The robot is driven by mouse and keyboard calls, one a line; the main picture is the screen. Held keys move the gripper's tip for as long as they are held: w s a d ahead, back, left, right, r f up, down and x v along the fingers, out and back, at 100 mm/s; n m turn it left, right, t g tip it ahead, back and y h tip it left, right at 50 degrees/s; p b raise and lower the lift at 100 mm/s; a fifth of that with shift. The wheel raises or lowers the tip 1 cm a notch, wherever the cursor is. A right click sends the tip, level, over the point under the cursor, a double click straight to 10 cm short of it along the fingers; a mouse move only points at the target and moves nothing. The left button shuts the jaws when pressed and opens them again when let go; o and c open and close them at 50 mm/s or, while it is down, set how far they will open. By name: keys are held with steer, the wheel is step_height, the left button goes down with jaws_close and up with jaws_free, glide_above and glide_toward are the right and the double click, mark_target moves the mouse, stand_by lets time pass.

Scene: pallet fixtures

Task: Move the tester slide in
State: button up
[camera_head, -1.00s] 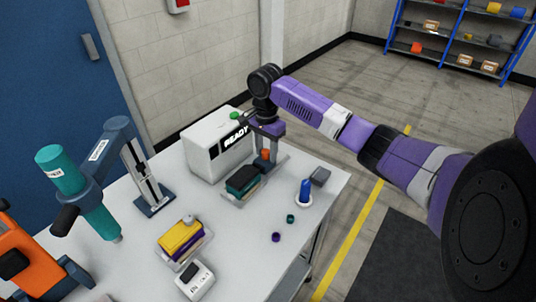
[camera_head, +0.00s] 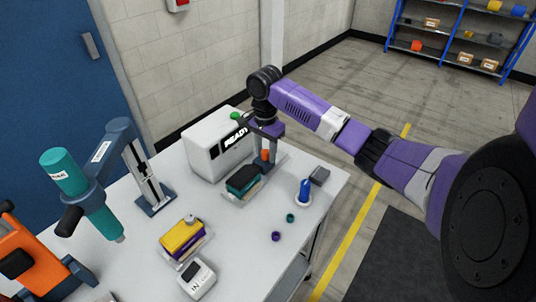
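The tester (camera_head: 205,146) is a white box with a dark screen reading READY and a green button (camera_head: 236,116) on top, at the back of the table. Its slide (camera_head: 230,202) sticks out in front, carrying a dark green and black block (camera_head: 243,179). An orange knob (camera_head: 265,156) stands at the slide's right side. My gripper (camera_head: 268,150) points down from above at the orange knob, beside the tester. Its fingers are small and partly hidden against the knob and the grey post, so their opening is unclear.
A yellow and purple block (camera_head: 183,238) sits on a fixture in front, near a white IN box (camera_head: 197,279). A teal press tool (camera_head: 85,195) stands left. A blue bottle (camera_head: 305,191), small caps (camera_head: 290,218) and a grey block (camera_head: 319,176) lie right.

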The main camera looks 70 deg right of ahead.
steer(key=shift+a+f, duration=0.4)
steer(key=shift+f, duration=0.45)
steer(key=r+p, duration=0.3)
steer(key=shift+w, duration=0.25)
steer(key=shift+d+r+p, duration=0.15)
steer(key=shift+r+p, duration=0.8)
steer(key=shift+r, duration=0.35)
steer(key=shift+s+r, duration=0.1)
steer(key=shift+r, duration=1.35)
steer(key=shift+d, duration=0.1)
